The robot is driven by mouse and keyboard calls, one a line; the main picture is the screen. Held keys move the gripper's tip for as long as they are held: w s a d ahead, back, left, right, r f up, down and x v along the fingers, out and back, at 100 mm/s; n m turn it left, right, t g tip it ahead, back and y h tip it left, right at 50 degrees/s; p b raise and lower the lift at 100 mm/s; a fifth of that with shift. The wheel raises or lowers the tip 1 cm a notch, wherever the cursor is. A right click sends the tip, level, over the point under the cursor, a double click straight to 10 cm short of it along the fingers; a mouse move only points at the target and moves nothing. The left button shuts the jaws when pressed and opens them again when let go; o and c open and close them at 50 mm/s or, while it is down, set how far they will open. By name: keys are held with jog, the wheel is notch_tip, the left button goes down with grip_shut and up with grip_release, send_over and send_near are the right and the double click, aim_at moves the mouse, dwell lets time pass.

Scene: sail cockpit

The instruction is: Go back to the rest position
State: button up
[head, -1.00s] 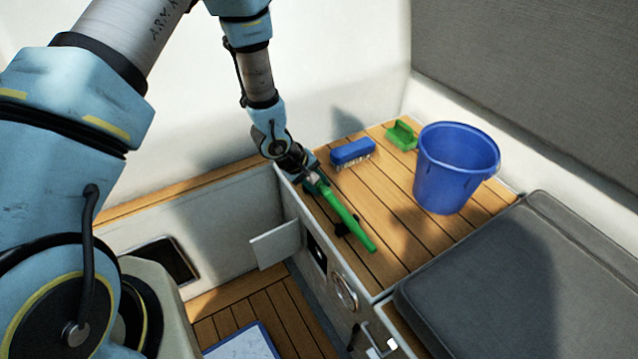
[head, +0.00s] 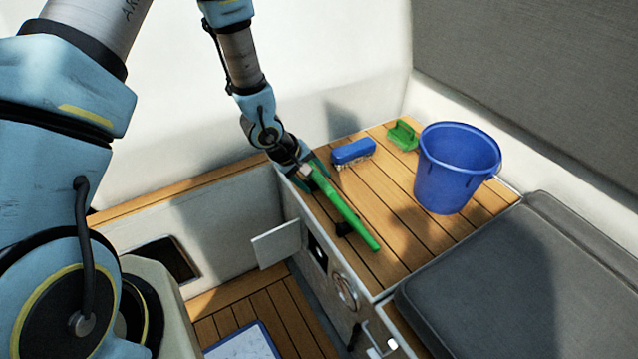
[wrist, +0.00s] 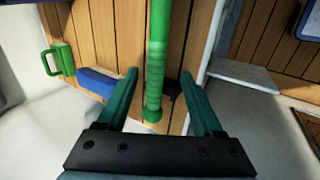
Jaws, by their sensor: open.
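My gripper (head: 308,177) is at the left end of the wooden bench top, just above it, beside the near end of a green rod-like handle (head: 346,213). In the wrist view my gripper (wrist: 165,95) has its two dark green fingers spread wide. The green handle (wrist: 157,70) lies between them with clear gaps on both sides.
A blue brush (head: 353,151), a green handled tool (head: 403,135) and a blue bucket (head: 452,172) stand on the bench top (head: 395,215). A grey cushion (head: 500,280) is at right. A small flap (head: 276,246) stands open on the bench front.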

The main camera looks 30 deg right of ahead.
jog(key=w+a+r+t+y+p, duration=0.15)
jog(key=w+a+r, duration=0.35)
jog(key=a+r, duration=0.5)
jog(key=w+a+r+t+y+p, duration=0.1)
jog(key=w+a+r+t+y, duration=0.1)
jog(key=w+a+r, duration=0.65)
jog(key=s+a+r+y+p, duration=0.1)
jog(key=s+a+r, duration=0.3)
jog(key=a, duration=0.6)
jog(key=s+a+r+g+y, duration=0.1)
jog(key=s+a+r, duration=0.4)
jog(key=a, duration=0.5)
jog(key=shift+s+r+m+p, duration=0.25)
jog(key=shift+s+m+p, duration=0.1)
jog(key=shift+s, duration=0.25)
jog(key=shift+a, duration=0.1)
